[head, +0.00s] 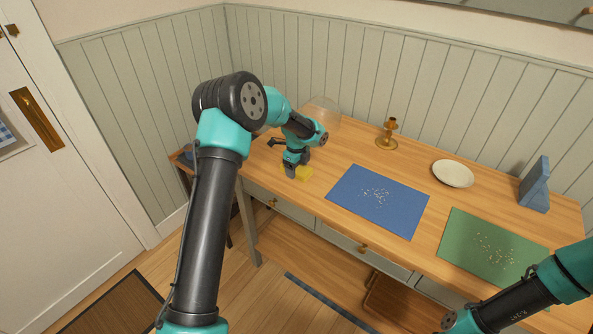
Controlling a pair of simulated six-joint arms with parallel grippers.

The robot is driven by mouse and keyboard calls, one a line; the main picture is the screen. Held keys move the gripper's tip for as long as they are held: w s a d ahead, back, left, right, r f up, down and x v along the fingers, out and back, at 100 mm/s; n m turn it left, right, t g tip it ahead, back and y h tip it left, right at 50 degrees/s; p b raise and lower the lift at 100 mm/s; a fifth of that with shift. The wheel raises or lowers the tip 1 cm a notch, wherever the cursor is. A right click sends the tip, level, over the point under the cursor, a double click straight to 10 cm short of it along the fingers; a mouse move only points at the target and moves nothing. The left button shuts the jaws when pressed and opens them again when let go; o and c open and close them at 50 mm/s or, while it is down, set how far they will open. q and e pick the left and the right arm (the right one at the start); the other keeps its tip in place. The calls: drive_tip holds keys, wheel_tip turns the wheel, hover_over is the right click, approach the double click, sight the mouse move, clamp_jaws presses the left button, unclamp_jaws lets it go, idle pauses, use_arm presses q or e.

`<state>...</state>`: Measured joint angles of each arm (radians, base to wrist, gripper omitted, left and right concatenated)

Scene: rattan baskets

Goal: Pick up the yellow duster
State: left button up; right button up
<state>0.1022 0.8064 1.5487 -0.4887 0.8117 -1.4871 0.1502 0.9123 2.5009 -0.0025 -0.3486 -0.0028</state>
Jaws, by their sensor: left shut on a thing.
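The yellow duster (305,174) is at the left part of the wooden table, small and partly hidden behind a finger of my left gripper (296,166). My left gripper points down and is shut on the duster. I cannot tell whether the duster is touching the tabletop or just above it. My right arm shows at the lower right, but its gripper is not in view.
A blue mat (400,212) and a green mat (457,225), both with scattered crumbs, lie on the table (432,248). A brass candlestick (388,140), a pale plate (453,174), a blue upright object (535,186) and a clear dome (323,112) stand toward the back.

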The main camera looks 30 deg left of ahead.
use_arm(q)
drive_tip(key=shift+r, duration=0.1)
drive_tip(key=shift+r, duration=0.4)
wheel_tip(320, 180, up, 3)
drive_tip(key=shift+f, duration=0.1)
drive_tip(key=s+d+r, duration=0.1)
drive_tip(key=s+d, duration=0.6)
drive_tip(key=s, duration=0.7)
drive_tip(key=shift+d+r, duration=0.15)
drive_tip(key=shift+d, duration=0.05)
drive_tip(key=shift+s, duration=0.1)
drive_tip(key=o, duration=0.3)
drive_tip(key=shift+c, duration=1.1)
